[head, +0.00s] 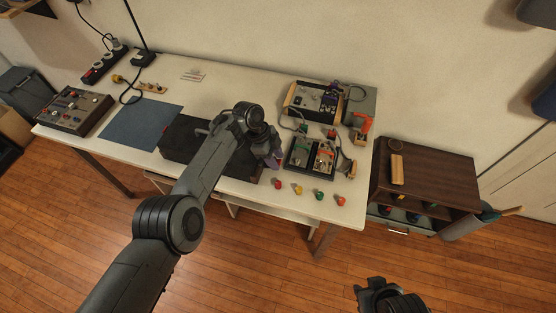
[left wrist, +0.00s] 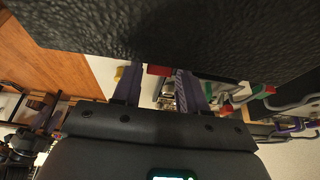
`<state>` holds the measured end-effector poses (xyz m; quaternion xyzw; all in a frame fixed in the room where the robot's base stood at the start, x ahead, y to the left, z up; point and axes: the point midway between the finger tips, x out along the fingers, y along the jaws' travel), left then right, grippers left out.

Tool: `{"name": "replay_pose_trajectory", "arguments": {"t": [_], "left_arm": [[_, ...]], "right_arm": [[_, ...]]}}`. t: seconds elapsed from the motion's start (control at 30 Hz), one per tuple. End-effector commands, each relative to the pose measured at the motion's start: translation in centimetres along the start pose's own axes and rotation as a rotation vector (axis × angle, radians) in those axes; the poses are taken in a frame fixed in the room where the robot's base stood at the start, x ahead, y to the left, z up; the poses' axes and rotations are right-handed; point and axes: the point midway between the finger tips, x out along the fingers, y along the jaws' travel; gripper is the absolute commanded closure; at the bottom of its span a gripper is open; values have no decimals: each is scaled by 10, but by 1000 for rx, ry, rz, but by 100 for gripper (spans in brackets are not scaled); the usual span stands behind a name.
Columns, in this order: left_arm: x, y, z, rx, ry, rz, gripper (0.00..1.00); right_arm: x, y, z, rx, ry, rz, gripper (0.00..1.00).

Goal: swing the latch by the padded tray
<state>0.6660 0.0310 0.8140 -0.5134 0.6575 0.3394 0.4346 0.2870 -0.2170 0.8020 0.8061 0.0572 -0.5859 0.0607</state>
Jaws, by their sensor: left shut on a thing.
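A black case with a textured skin (head: 181,138) lies on the table, partly hidden behind my left arm; I take it to hold the padded tray, whose inside I cannot make out. Its dark pebbled side fills the top of the left wrist view (left wrist: 200,30). My left gripper (head: 276,162) is at the right end of this case, fingers low. In the left wrist view its purple fingers (left wrist: 158,88) are close against the case, shut on a small red part, seemingly the latch (left wrist: 159,70). My right gripper (head: 380,290) is at the bottom edge, away from the table; its fingers are unclear.
Right of my left gripper stand an open synth case (head: 312,155) and another behind it (head: 315,101). Several coloured knobs (head: 298,190) line the front edge. A blue mat (head: 140,125) and a synth (head: 73,110) lie left. A dark cabinet (head: 440,177) stands right.

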Motion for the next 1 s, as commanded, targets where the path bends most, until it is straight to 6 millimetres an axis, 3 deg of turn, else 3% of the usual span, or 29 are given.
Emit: {"name": "replay_pose_trajectory", "arguments": {"t": [0.33,0.9,0.93,1.0], "left_arm": [[-7,0,8,1,178,-1,88],[-10,0,9,1,218,1,88],[-10,0,9,1,218,1,56],[-10,0,9,1,218,1,45]], "right_arm": [[25,1,8,-8,-1,6,67],[28,0,9,-2,-1,1,67],[28,-1,9,-1,-1,1,67],[28,-1,9,0,0,0,67]]}}
